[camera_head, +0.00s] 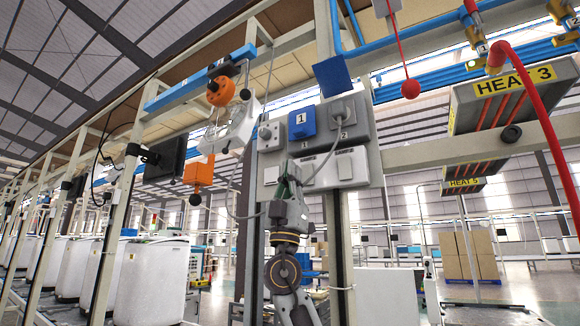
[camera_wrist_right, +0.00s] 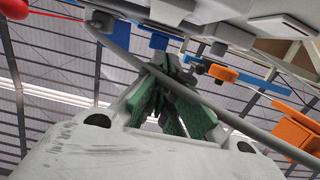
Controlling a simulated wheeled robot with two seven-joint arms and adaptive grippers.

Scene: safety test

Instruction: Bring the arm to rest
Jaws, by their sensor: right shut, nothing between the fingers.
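My right gripper (camera_head: 288,172) points upward in the head view, in front of the lower left part of a grey socket panel (camera_head: 349,120). Its fingers are shut with nothing seen between them. In the right wrist view the green finger pads (camera_wrist_right: 178,105) come together, and a grey cable (camera_wrist_right: 150,68) crosses close to them. I cannot tell whether the cable touches the fingers. My left gripper is not in view.
The panel carries a blue cover marked 1 (camera_head: 301,123) and a grey plug marked 2 (camera_head: 341,110). Orange tools (camera_head: 220,92) hang at left. A red ball on a cord (camera_head: 410,88) and a red hose (camera_head: 548,120) hang at right. White bins (camera_head: 150,282) stand at left.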

